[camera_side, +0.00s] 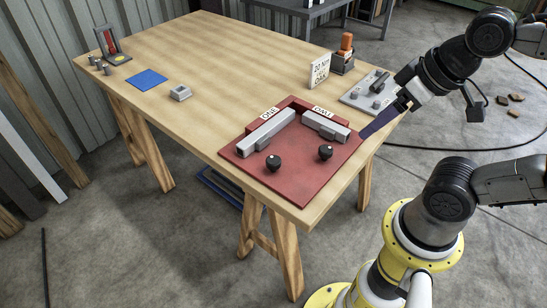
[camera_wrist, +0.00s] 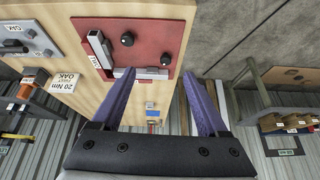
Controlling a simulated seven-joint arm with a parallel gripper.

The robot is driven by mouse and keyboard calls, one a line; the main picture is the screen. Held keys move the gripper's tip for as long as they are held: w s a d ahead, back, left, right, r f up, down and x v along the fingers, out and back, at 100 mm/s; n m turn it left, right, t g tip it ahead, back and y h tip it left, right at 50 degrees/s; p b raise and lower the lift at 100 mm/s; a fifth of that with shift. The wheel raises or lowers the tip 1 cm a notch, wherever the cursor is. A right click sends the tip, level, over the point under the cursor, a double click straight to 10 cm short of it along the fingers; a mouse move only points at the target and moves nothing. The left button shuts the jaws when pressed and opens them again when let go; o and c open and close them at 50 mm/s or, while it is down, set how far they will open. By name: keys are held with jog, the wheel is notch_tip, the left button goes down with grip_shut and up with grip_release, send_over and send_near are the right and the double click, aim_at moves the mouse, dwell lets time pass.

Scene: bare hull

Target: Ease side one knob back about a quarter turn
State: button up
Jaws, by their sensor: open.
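A red plate (camera_side: 297,190) on the table holds two grey blocks set in an L. The left block (camera_side: 265,134) bears an upside-down label that seems to read ONE; the right block (camera_side: 326,125) seems labelled TWO. A black knob (camera_side: 273,162) stands before the left block, another (camera_side: 325,152) before the right one. In the wrist view the left block's knob (camera_wrist: 166,59) is above the fingertips, and the other knob (camera_wrist: 127,39) lies further up. My gripper (camera_side: 376,129), with purple fingers, is open and empty beside the plate's right edge, apart from both knobs.
A grey plate with small parts (camera_side: 368,95) lies behind my gripper. A 20 Nm card (camera_side: 319,71) and an orange-topped holder (camera_side: 343,58) stand at the back. A blue square (camera_side: 147,79) and a small grey block (camera_side: 181,93) lie left. The table's middle is clear.

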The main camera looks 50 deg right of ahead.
jog(key=m, duration=0.1)
jog(key=m+g+y, duration=0.4)
jog(key=m, duration=1.3)
send_over(273, 160)
jog(key=s+d, duration=0.2)
jog(key=d, duration=0.1)
notch_tip(273, 160, down, 4)
jog(key=shift+m+g, duration=0.4)
jog(key=shift+m, duration=0.4)
jog(key=d+x, duration=0.1)
jog(key=x, duration=0.5)
jog(key=d+f+x, duration=0.1)
jog(key=x, duration=0.5)
jog(key=d+x, duration=0.1)
jog(key=x, duration=0.5)
jog(key=shift+w+d+f, duration=0.25)
jog(key=shift+w+d, duration=0.1)
grip_shut()
